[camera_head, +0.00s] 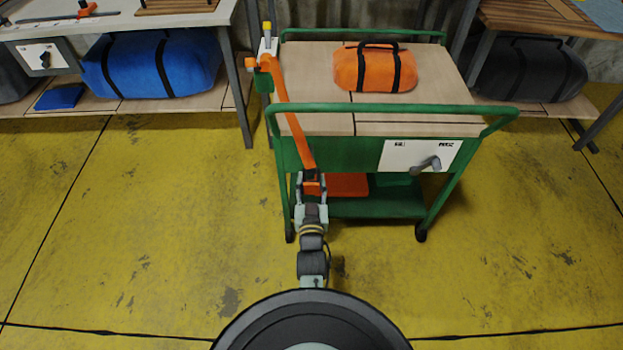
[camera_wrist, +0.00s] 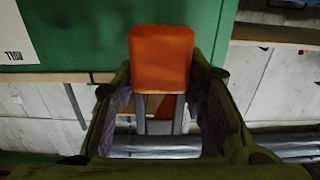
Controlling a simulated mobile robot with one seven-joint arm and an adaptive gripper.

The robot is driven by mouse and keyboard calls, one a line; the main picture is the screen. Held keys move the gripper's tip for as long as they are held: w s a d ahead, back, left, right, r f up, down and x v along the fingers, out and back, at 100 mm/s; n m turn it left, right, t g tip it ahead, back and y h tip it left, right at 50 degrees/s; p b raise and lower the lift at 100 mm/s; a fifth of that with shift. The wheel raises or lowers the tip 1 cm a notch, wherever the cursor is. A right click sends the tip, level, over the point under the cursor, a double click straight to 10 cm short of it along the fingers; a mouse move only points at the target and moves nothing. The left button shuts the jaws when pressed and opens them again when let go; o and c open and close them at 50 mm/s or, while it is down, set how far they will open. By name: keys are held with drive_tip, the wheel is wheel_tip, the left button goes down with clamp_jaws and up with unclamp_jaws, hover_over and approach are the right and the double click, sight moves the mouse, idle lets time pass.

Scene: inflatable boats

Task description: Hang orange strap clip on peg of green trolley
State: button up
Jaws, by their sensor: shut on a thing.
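The green trolley (camera_head: 345,150) stands ahead of me. A grey peg (camera_head: 425,163) sticks out of a white panel (camera_head: 400,152) on its front, right of my gripper. An orange strap (camera_head: 292,125) runs from a mount at the trolley's back left corner down to my gripper (camera_head: 312,186). My gripper is shut on the orange strap clip (camera_head: 313,188), in front of the trolley's left part, apart from the peg. In the wrist view the clip (camera_wrist: 160,60) shows as an orange block with grey prongs, between the fingers of my gripper (camera_wrist: 161,80). The peg is not seen there.
An orange bag (camera_head: 375,70) lies on the trolley top. Something flat and orange (camera_head: 347,185) lies on its lower shelf. Tables with a blue bag (camera_head: 150,65) and a dark bag (camera_head: 530,70) stand left and right. The yellow floor around the trolley is clear.

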drive_tip(key=shift+w+f, duration=0.1)
drive_tip(key=shift+w, duration=0.25)
drive_tip(key=shift+w+f+b, duration=0.15)
drive_tip(key=shift+w+b, duration=0.6)
drive_tip(key=shift+w, duration=1.3)
drive_tip(key=shift+w+f+b, duration=0.15)
drive_tip(key=shift+w+b, duration=0.6)
drive_tip(key=shift+w, duration=1.3)
drive_tip(key=shift+w+f+b, duration=0.35)
drive_tip(key=shift+w+b, duration=0.3)
drive_tip(key=shift+b, duration=0.05)
drive_tip(key=o, duration=1.3)
